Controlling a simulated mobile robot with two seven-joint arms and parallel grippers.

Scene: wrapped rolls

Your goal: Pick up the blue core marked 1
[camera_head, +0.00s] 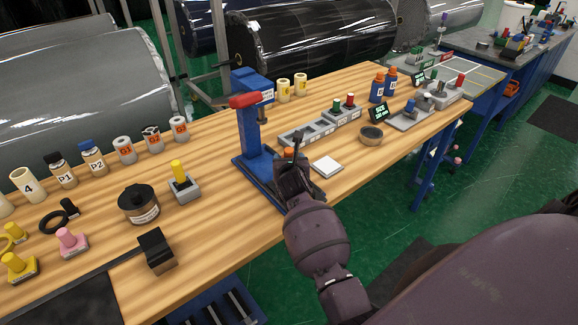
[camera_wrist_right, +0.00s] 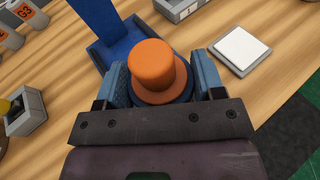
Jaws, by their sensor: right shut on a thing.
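My right gripper (camera_head: 291,165) is shut on an orange-topped piece. In the right wrist view this piece (camera_wrist_right: 153,70) has a round orange top with a flange, a dark blue part below it, and a jaw on each side. Any number on it is hidden. In the head view only a bit of its orange top (camera_head: 288,152) shows. The gripper is beside the blue press stand, over or near its base; the exact height is unclear. Two similar blue cores with orange tops, one (camera_head: 377,88) beside the other (camera_head: 391,81), stand upright farther right; their marks are too small to read. My left gripper is not in view.
The blue press (camera_head: 252,125) with a red handle rises left of my gripper. A white square pad (camera_head: 327,166) and a grey tray (camera_head: 310,130) lie close to its right. A dark ring (camera_head: 371,135) is farther right. Wood between the press and the yellow-topped block (camera_head: 182,185) is clear.

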